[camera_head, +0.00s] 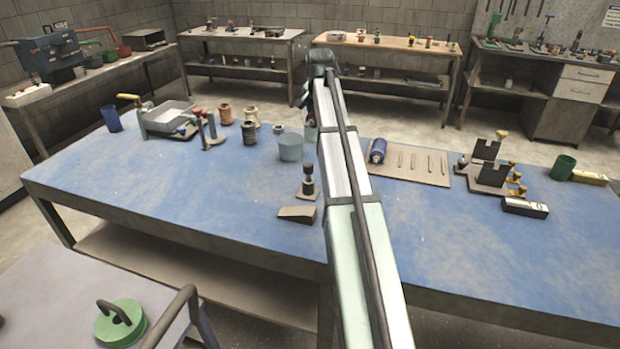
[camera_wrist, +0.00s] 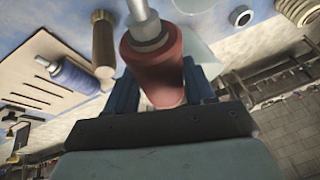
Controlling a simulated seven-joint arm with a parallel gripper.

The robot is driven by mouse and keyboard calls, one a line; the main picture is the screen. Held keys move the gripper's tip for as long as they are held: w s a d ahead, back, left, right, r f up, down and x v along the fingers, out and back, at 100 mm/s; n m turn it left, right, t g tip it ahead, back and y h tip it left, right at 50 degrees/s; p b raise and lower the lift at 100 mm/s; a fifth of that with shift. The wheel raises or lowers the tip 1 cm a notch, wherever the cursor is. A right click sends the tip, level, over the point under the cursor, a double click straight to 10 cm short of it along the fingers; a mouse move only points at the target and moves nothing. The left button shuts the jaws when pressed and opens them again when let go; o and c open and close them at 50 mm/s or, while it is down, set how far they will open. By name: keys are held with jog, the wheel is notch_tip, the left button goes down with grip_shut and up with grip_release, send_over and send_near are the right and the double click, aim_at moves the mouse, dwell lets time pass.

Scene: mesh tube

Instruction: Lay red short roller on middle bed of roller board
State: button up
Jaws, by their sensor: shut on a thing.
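The red roller (camera_wrist: 158,68), with a pale metal shaft end, is held between the blue fingers of my gripper (camera_wrist: 162,88) in the wrist view. It is clear of the roller board. The tan roller board (camera_head: 426,178) lies on the blue table right of my arm in the head view. A blue roller (camera_head: 377,150) lies at its left end, and several narrow slots line the rest. The board (camera_wrist: 38,48) and blue roller (camera_wrist: 72,74) also show at left in the wrist view.
A dark fixture with brass knobs (camera_head: 489,172) stands right of the board. A pale blue cup (camera_head: 291,148), a dark upright piece (camera_head: 308,183) and a brown wedge (camera_head: 297,214) stand left of my arm. The table (camera_head: 440,235) in front of the board is clear.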

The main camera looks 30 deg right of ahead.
jog(key=s+d+m, duration=0.2)
jog(key=s+d, duration=0.1)
jog(key=d, duration=0.8)
jog(key=s+a+f+n, duration=0.4)
jog(key=s+a, duration=0.7)
jog(key=s, duration=0.4)
jog(key=shift+y, duration=0.4)
jog(key=shift+w+d+f, duration=0.15)
jog(key=shift+f, duration=2.15)
jog(key=shift+w+d+f, duration=0.15)
jog(key=shift+f, duration=2.15)
jog(key=shift+f, duration=0.15)
jog(key=o, duration=1)
